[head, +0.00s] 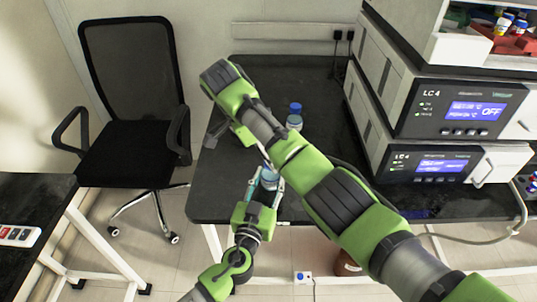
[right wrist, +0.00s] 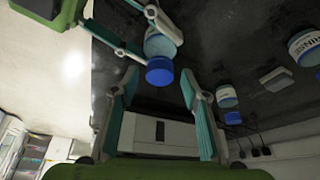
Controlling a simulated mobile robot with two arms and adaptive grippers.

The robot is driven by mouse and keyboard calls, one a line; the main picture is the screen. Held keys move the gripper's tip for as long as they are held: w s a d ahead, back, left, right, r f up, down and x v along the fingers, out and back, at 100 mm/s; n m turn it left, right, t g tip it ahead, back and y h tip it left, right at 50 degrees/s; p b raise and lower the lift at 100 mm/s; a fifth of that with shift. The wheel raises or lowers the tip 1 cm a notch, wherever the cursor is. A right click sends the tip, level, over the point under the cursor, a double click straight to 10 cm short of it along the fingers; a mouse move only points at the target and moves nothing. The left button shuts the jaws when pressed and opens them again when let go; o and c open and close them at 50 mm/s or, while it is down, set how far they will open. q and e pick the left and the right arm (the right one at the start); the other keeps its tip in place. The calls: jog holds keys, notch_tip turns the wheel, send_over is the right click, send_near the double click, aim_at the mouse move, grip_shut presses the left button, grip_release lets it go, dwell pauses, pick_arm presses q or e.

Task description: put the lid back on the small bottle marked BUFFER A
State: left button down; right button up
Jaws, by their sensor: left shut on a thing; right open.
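My left gripper (head: 264,178) is shut on a small clear bottle (head: 269,184) near the front edge of the black bench. The right wrist view shows this bottle (right wrist: 158,45) with a blue lid (right wrist: 160,72) at its mouth; whether the lid is fully seated I cannot tell. No label can be read on it. My right gripper (right wrist: 158,84) is open, its two teal fingers on either side of the lid and apart from it. In the head view the right arm reaches across the bench, and its fingers are hard to make out.
Stacked LC 4 instruments (head: 432,165) fill the right side. A black chair (head: 130,100) stands at the left. Bare bench (head: 270,80) lies at the back.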

jog(key=shift+w+r, duration=0.15)
jog(key=shift+r, duration=0.5)
jog(key=shift+d+r, duration=0.1)
jog(key=shift+r, duration=0.55)
jog(key=shift+s+r, duration=0.2)
jog(key=shift+r, duration=0.75)
jog(key=shift+c, duration=0.4)
